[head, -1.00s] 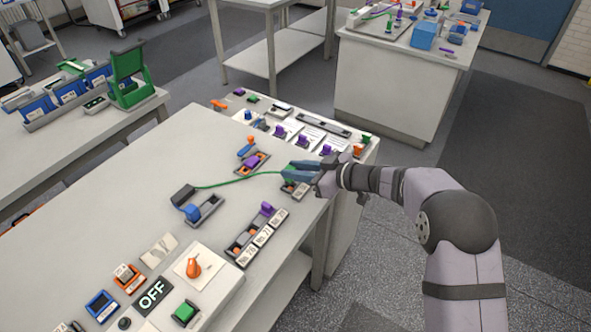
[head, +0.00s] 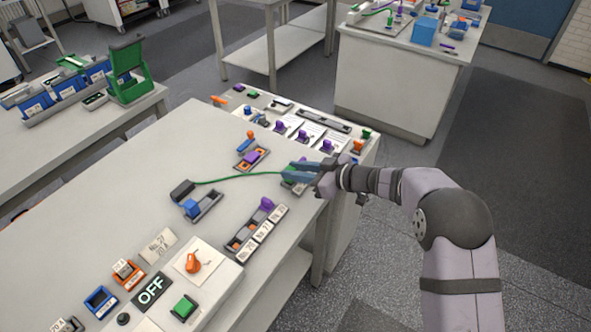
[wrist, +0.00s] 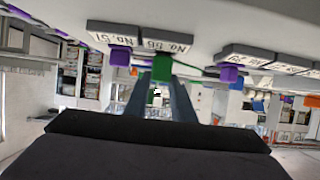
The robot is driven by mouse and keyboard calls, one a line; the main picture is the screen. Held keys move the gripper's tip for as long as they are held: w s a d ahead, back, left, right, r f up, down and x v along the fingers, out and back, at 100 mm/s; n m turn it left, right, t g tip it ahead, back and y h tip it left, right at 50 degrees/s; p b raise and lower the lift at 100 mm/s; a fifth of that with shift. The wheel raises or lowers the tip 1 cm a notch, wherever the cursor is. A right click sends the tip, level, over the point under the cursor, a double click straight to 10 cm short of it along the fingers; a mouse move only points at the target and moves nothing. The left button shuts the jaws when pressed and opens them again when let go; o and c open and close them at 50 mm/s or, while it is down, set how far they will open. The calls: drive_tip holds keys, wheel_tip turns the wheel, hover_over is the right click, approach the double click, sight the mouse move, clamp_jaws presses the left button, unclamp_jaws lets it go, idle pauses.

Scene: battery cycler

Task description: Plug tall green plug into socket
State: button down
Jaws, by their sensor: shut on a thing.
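My gripper (head: 300,169) is shut on the green plug (head: 289,173) at the right edge of the near bench. The plug also shows between the fingertips in the wrist view (wrist: 162,68). A green cord (head: 235,178) runs left from the plug to a dark block (head: 181,190). The plug is right at a dark socket strip (head: 303,188), partly hidden by the plug and fingers. I cannot tell whether the plug is seated in it.
A strip with a purple plug (head: 267,204) lies in front. A blue block in a holder (head: 192,208) is to the left, and a purple plug with orange sockets (head: 250,157) behind. An OFF sign (head: 151,290) and orange knob (head: 194,262) are at the near end.

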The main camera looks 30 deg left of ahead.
drive_tip(key=shift+f, duration=0.15)
drive_tip(key=c, duration=1.4)
unclamp_jaws()
